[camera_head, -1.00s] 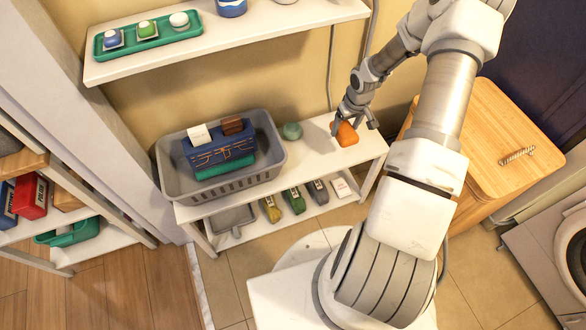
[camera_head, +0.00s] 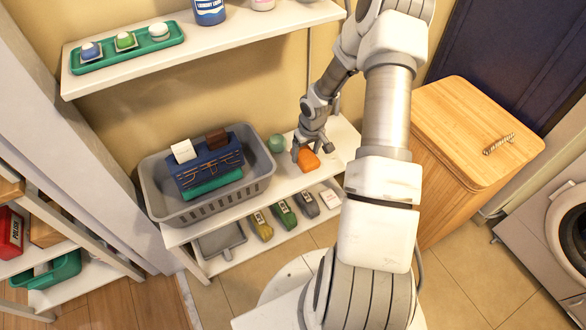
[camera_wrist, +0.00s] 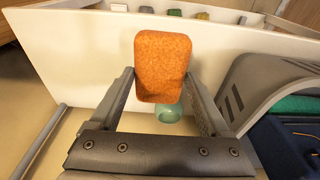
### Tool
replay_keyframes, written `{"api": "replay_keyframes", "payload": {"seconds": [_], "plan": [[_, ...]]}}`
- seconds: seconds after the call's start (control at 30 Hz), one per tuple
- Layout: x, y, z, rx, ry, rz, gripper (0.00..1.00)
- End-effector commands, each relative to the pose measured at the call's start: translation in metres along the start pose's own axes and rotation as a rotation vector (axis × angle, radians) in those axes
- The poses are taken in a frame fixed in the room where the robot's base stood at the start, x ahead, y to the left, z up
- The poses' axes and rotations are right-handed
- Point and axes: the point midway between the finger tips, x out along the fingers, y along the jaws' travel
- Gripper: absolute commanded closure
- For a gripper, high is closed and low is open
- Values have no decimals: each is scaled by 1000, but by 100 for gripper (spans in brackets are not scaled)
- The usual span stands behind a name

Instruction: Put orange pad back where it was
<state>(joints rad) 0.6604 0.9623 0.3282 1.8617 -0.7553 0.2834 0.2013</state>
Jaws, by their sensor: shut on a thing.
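The orange pad (camera_head: 308,160) is a small rounded block held at the fingertips of my gripper (camera_head: 312,148), over the right part of the middle white shelf. In the wrist view the orange pad (camera_wrist: 163,66) sits between the two fingers of my gripper (camera_wrist: 160,88), its broad face toward the camera. I cannot tell whether the pad touches the shelf. The pale green round thing (camera_head: 276,143) stands on the shelf just left of the pad. It also shows beyond the fingers in the wrist view (camera_wrist: 168,111).
A grey basket (camera_head: 213,207) with a blue box, a green thing and small blocks fills the shelf's left part. The upper shelf (camera_head: 250,32) holds a green tray (camera_head: 124,47) and bottles. Below are several coloured items. A wooden hamper (camera_head: 470,125) stands right.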

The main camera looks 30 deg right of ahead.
Motion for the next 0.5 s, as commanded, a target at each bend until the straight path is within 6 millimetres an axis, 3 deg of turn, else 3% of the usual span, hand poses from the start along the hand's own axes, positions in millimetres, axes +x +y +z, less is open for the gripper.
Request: {"api": "replay_keyframes", "payload": {"seconds": [0.03, 0.2, 0.37, 0.5], "plan": [[12, -10, -4, -5, 0, -1, 72], [24, -29, -13, -2, 0, 0, 72], [31, -33, -14, 2, 0, 0, 72], [52, -33, -11, 0, -2, -1, 72]]}}
